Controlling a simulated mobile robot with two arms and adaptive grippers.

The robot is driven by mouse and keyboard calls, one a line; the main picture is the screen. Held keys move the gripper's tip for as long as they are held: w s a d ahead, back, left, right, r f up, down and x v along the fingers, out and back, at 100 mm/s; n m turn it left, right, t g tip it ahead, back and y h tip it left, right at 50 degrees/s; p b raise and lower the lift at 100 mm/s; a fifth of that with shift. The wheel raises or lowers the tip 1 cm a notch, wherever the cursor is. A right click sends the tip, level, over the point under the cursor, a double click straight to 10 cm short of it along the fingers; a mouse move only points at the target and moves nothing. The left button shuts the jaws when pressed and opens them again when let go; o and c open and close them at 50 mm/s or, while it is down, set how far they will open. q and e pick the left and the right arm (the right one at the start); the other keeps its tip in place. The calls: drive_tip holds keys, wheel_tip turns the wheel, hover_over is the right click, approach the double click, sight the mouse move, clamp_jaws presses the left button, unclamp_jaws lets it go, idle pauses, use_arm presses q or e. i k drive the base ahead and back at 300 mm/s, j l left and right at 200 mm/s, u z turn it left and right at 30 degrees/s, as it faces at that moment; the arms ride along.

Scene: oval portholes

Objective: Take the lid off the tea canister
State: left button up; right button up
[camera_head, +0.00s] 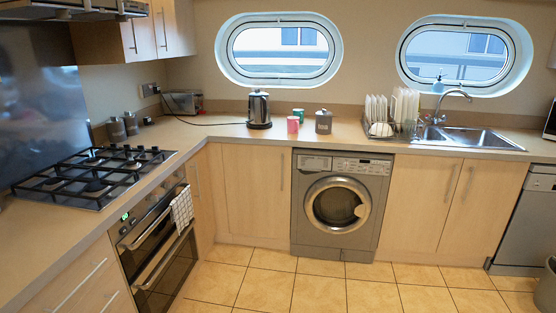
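A small grey canister (323,124) stands upright on the back counter, above the washing machine. Its grey lid (323,112) with a small knob appears to be on. There is pale lettering on its front, too small to read. Two other dark canisters, one (115,129) and another (131,124), stand in the left corner beyond the hob, so I cannot tell for certain which one holds tea. Neither of my grippers is in view.
A pink cup (293,124) and a teal cup (299,115) stand just left of the grey canister, with a kettle (259,110) further left. A dish rack (393,127) and sink (470,137) are to the right. The floor (270,275) before the washing machine (338,205) is clear.

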sight(324, 113)
drive_tip(key=i, duration=1.9)
drive_tip(key=j+u, duration=0.05)
drive_tip(key=j, duration=0.05)
